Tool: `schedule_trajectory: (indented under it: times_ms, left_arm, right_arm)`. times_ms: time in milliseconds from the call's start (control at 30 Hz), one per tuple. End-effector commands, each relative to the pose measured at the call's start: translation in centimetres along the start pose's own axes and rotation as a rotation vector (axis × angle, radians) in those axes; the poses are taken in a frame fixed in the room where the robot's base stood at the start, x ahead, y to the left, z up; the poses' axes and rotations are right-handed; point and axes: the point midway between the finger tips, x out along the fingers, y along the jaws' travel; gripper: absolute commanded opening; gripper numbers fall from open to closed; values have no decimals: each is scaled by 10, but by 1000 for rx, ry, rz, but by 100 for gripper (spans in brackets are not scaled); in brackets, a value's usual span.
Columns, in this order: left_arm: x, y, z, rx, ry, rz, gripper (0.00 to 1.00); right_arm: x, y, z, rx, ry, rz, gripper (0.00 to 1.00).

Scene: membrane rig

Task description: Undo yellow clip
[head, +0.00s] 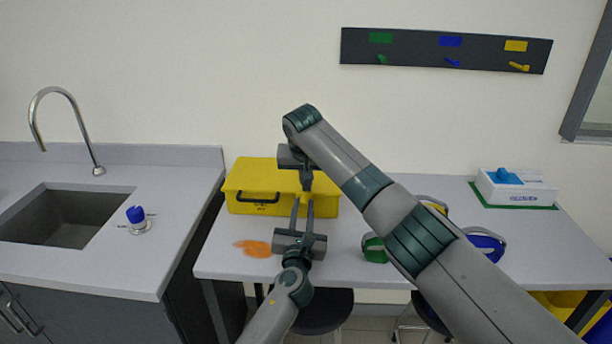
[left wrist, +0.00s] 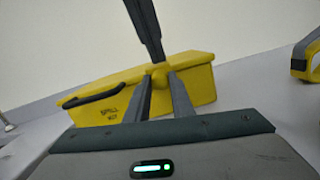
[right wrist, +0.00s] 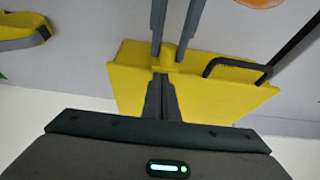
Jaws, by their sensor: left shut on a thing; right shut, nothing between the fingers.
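A yellow box (head: 260,178) with a dark handle stands on the bench; it also shows in the left wrist view (left wrist: 195,80) and right wrist view (right wrist: 135,80). A small yellow piece (right wrist: 168,53) at the box's front edge looks like its clip. My left gripper (head: 303,203) is shut on this piece, with one finger on each side, coming from the front. My right gripper (head: 307,188) reaches over the box from above and behind. Its fingers are shut and empty, with the tips (right wrist: 161,76) close to the yellow piece. I cannot tell whether they touch it.
An orange item (head: 252,247) lies front left of the box. Green (head: 374,248), yellow (head: 438,208) and blue (head: 487,243) handled items lie to the right, partly behind my right arm. A white-and-blue device (head: 515,187) stands far right. A sink (head: 60,215) is at left.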

Motion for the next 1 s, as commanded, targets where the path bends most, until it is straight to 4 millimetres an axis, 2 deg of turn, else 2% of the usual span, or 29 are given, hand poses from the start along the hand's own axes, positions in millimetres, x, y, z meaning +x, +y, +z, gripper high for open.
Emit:
schedule_trajectory:
  times_ms: [233,600,1000]
  left_arm:
    - [0,0,-2,0,3,0,0]
    - [0,0,-2,0,3,0,0]
    - [1,1,-1,0,2,1,0]
  right_arm:
    - [12,0,0,-1,1,-1,0]
    - [13,0,1,-1,1,-1,0]
    - [9,-1,17,-1,-8,-1,0]
